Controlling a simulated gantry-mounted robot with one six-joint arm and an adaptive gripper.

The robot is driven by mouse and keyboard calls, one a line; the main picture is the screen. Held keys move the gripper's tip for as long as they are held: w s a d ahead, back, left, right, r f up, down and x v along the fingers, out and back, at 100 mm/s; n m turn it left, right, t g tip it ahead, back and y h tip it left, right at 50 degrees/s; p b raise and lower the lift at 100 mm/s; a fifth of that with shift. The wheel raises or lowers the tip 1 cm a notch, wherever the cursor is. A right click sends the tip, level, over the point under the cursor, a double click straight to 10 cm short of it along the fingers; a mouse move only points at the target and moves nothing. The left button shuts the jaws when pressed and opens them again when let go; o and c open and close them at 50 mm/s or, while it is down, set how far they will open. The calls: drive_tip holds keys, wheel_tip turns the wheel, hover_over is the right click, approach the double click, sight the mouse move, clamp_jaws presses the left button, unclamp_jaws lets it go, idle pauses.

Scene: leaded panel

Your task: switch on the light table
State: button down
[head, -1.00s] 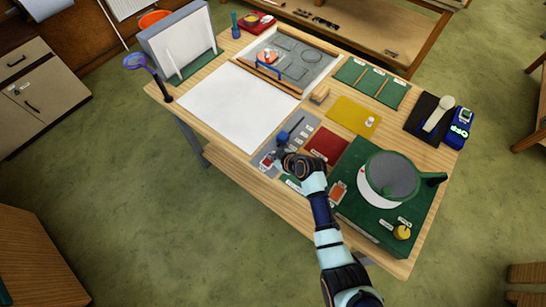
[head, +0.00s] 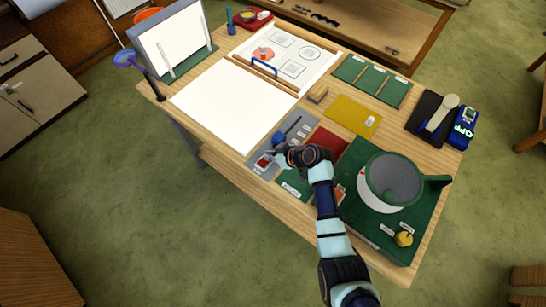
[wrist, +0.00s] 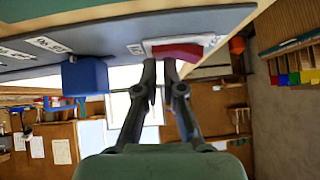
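The light table's large white panel (head: 222,105) glows bright white, and the drawing board (head: 300,52) behind it is also lit, its outlines clear. The grey control panel (head: 297,127) at the table's front edge carries a red switch (head: 263,162) and a blue knob (head: 279,137). My gripper (head: 279,157) is low over this panel, just right of the red switch. In the wrist view, my gripper's fingertips (wrist: 160,63) are drawn together with nothing visible held, close to the red switch (wrist: 178,51); contact is unclear. The blue knob (wrist: 85,77) is left of them.
A green board (head: 375,238) with a round grey-topped device (head: 393,180) stands right of my arm. A red mat (head: 328,142) and a yellow mat (head: 350,116) lie beyond my gripper. An upright lit panel (head: 177,42) stands at the back left.

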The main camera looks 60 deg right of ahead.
drive_tip(key=shift+s+a+f, duration=0.25)
drive_tip(key=shift+a+f, duration=0.1)
drive_tip(key=shift+f, duration=0.35)
drive_tip(key=shift+w+a+r+p, duration=0.1)
drive_tip(key=shift+a+r+p, duration=0.05)
drive_tip(key=shift+a+p, duration=0.35)
drive_tip(key=r+p, duration=0.1)
drive_tip(key=r, duration=0.1)
drive_tip(key=d+r+p, duration=0.1)
drive_tip(key=r, duration=0.1)
drive_tip(key=r+p, duration=0.1)
drive_tip(key=r, duration=0.1)
drive_tip(key=shift+s+d, duration=0.35)
drive_tip(key=shift+d, duration=0.05)
drive_tip(key=v, duration=0.8)
drive_tip(key=shift+s+d+r+p, duration=0.15)
drive_tip(key=shift+d+p, duration=0.2)
